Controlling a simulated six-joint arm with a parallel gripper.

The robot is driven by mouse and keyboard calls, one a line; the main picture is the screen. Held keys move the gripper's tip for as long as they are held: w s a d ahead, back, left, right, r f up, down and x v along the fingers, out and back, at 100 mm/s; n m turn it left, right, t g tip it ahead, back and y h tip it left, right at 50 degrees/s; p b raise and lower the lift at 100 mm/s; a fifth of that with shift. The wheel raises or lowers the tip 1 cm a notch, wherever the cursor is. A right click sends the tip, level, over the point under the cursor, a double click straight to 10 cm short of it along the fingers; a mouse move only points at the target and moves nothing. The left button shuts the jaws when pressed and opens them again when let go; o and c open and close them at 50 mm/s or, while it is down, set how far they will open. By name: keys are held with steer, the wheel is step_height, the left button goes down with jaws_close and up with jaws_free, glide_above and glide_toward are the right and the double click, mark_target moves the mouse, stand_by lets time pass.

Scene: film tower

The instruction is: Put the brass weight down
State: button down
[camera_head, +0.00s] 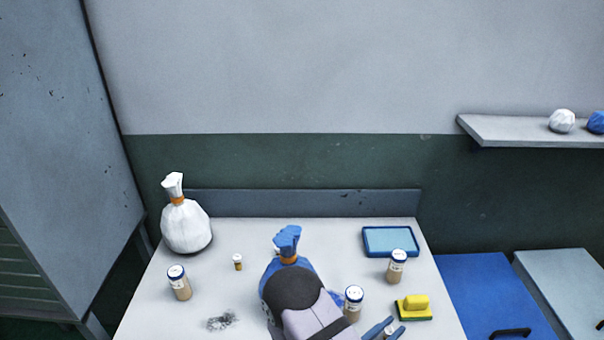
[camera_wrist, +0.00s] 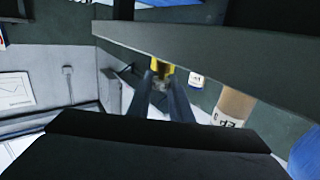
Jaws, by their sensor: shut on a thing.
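My gripper (camera_head: 386,330) is at the front right of the white table, its two blue fingers pointing towards the yellow-and-green sponge (camera_head: 413,308). My dark arm hides part of the table's front middle.
Labelled jars stand at left (camera_head: 180,283), centre (camera_head: 353,302) and right (camera_head: 397,267). A white bag (camera_head: 186,226) and a blue bag (camera_head: 287,246) stand on the table (camera_head: 330,232). The back centre is clear.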

steer(key=shift+s+d, duration=0.1)
steer(key=shift+d, duration=0.4)
steer(key=shift+w+a+r+n+t+y, duration=0.3)
steer(key=shift+w+a+r, duration=0.05)
steer(key=shift+w+r, duration=0.1)
steer(key=a+r+n+t+y+p, duration=0.2)
steer(key=a+r+p, duration=0.1)
steer(key=r+p, duration=0.55)
steer(key=a+r+n+t+y+p, duration=0.2)
steer(key=a+r+y+p, duration=0.1)
steer(key=r+p, duration=0.55)
step_height(320, 180, down, 6)
steer(key=b, duration=0.5)
steer(key=shift+s+a, duration=0.2)
steer(key=shift+s, duration=0.25)
